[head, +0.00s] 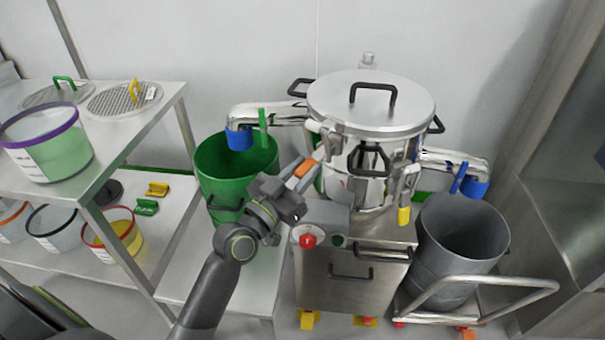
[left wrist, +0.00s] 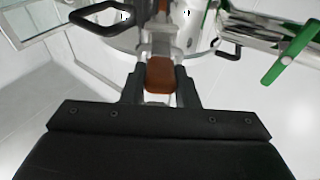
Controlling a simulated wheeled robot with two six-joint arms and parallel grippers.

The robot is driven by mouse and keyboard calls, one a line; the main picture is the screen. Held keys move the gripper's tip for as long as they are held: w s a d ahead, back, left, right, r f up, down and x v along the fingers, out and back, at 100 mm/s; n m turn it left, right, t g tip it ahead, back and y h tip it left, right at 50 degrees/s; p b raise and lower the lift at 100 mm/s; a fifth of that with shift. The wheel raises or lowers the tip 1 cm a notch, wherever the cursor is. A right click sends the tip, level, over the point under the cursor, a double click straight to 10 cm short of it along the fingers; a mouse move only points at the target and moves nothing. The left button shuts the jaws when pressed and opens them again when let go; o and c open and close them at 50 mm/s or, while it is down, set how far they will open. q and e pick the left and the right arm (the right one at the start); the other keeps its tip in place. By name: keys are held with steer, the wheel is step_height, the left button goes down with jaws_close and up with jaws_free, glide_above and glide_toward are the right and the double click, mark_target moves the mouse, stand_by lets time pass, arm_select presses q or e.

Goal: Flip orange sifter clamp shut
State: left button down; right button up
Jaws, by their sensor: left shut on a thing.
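The sifter (head: 372,110) is a steel drum with a domed lid and black handles, on a steel cabinet at the centre right of the head view. The orange clamp handle (head: 305,168) is at the sifter's left front side. My left gripper (head: 299,177) has its fingers at this handle. In the left wrist view the orange handle (left wrist: 160,75) sits between the two fingers, and the gripper is shut on it. The clamp's metal link runs on from the handle toward the sifter wall. My right gripper is not in view.
A green bin (head: 235,170) stands left of the sifter under a blue-ended spout (head: 240,138). A grey bin (head: 462,245) on a trolley stands at the right. The cabinet has a red button (head: 308,240). Shelves with tubs (head: 60,150) fill the left.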

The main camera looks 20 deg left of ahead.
arm_select(q)
steer(key=c, duration=1.1)
jaws_free()
steer(key=shift+s+a+f, duration=0.1)
steer(key=shift+s+f, duration=0.05)
steer(key=shift+s, duration=0.1)
steer(key=shift+b+v, duration=2.55)
steer(key=shift+v, duration=5.9)
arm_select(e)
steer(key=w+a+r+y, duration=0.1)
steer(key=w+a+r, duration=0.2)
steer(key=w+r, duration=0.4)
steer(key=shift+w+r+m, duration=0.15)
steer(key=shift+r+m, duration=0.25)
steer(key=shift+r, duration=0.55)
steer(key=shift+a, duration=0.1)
